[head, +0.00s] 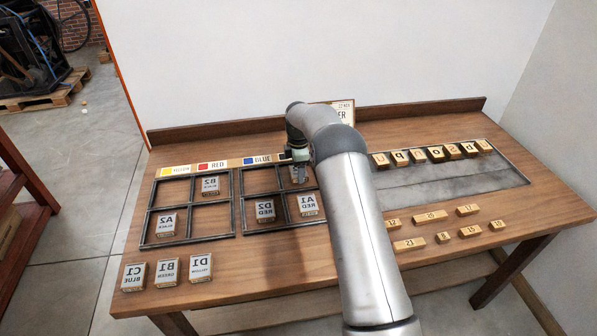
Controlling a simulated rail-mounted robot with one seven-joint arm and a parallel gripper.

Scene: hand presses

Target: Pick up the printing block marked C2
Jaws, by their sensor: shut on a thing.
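My gripper (298,159) points down over the upper right compartment of the second metal frame (239,205) and is shut on a printing block (298,176). My arm hides much of this block, and its mark is too small and covered to read as C2. I cannot tell whether it is lifted or still rests in the compartment. No other block in view reads C2.
Block D2 (265,211) and block A1 (307,206) sit in the same frame's lower compartments. Blocks B2 (211,186) and A2 (167,224) sit in the left frame. C1 (133,277), B1 (167,271) and D1 (200,268) stand at the front left. Letter blocks (436,153) lie right.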

